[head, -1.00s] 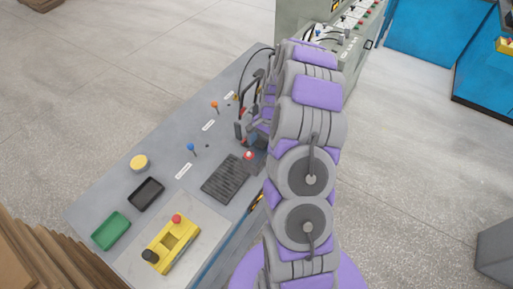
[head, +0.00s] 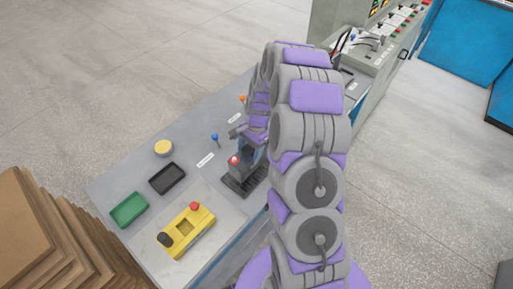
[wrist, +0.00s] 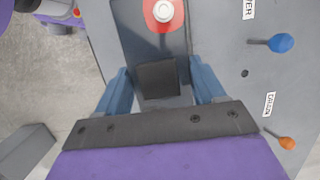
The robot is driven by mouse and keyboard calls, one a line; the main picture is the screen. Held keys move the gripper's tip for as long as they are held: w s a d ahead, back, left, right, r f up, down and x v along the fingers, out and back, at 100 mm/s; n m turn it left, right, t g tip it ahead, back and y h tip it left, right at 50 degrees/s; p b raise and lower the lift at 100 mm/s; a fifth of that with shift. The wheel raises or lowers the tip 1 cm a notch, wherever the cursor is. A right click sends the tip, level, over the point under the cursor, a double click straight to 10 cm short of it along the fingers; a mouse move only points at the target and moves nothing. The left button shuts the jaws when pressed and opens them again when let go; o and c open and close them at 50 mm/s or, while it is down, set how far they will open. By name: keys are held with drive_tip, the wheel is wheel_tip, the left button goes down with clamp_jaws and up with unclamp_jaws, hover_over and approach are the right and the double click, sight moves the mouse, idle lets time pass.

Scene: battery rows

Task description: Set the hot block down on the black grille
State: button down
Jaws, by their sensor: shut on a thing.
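The hot block (head: 241,169) is dark grey with a red disc and white knob at one end. It is over the black grille (head: 233,186), which it partly covers; I cannot tell whether they touch. My gripper (head: 250,148) is shut on the block. In the wrist view the block (wrist: 150,42) runs between the two blue-grey fingers of my gripper (wrist: 160,78), with the red disc at the top edge. My arm hides the right side of the grille.
A blue-topped lever (head: 214,138) and an orange-topped lever (head: 242,99) stand behind the grille. A black tray (head: 167,178), a green tray (head: 129,209), a yellow round knob (head: 163,148) and a yellow control box (head: 187,230) are to the left. Stacked brown sheets (head: 30,230) stand at lower left.

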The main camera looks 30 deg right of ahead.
sight(251, 155)
drive_tip(key=x, duration=0.3)
drive_tip(key=shift+w+f+b, duration=0.15)
drive_tip(key=shift+b, duration=0.25)
drive_tip(key=shift+d+f, duration=0.15)
drive_tip(key=shift+d, duration=0.4)
drive_tip(key=shift+c, duration=2.3)
unclamp_jaws()
drive_tip(key=shift+d, duration=0.1)
drive_tip(key=o, duration=0.4)
drive_tip(key=shift+a, duration=0.35)
drive_tip(key=shift+c, duration=0.2)
drive_tip(key=shift+a, duration=0.1)
